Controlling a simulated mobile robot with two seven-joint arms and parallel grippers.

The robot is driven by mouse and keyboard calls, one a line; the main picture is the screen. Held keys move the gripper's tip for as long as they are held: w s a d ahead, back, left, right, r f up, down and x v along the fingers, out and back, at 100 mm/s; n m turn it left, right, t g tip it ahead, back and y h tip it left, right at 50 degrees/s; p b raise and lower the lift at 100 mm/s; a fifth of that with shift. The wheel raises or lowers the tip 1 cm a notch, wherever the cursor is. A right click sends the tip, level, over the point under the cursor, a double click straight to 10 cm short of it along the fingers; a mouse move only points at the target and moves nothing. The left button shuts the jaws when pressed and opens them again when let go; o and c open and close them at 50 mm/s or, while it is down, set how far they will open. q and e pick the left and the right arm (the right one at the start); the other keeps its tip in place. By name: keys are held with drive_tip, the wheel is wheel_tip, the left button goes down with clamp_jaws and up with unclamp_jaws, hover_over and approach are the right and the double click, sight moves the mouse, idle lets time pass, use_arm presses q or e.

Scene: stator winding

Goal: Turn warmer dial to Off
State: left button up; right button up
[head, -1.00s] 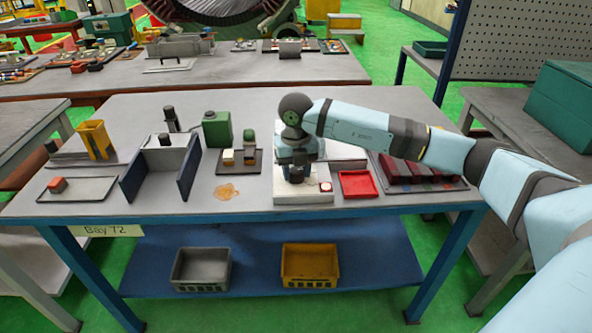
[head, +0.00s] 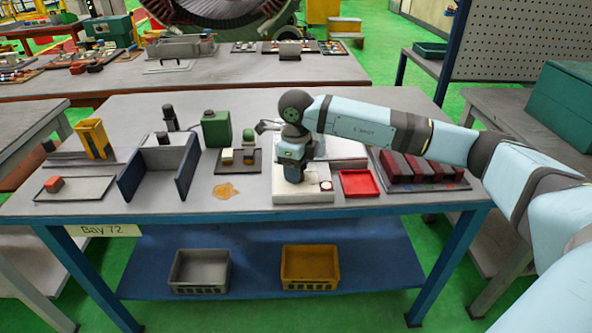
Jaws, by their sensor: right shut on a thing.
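The warmer appears to be the white box (head: 303,197) near the front of the table, right of centre, with a round red mark (head: 326,185) on its top right. My right gripper (head: 293,179) points down onto the top of this box. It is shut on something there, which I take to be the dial. The gripper hides the dial, so its setting cannot be read. My left gripper is not in view.
A red tray (head: 359,184) sits close right of the box, with dark red blocks (head: 422,168) beyond. A dark tray (head: 237,168) with small items and an orange-brown stain (head: 226,192) are left. A green canister (head: 217,129) stands behind.

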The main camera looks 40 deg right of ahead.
drive_tip(key=n, duration=0.3)
drive_tip(key=shift+b, duration=0.3)
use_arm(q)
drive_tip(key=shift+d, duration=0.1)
use_arm(e)
drive_tip(key=shift+n, duration=0.9)
drive_tip(key=o, duration=0.9)
drive_tip(key=shift+r, duration=0.1)
use_arm(q)
drive_tip(key=shift+p, duration=0.6)
use_arm(e)
wheel_tip(320, 180, up, 14)
drive_tip(key=shift+f, duration=0.15)
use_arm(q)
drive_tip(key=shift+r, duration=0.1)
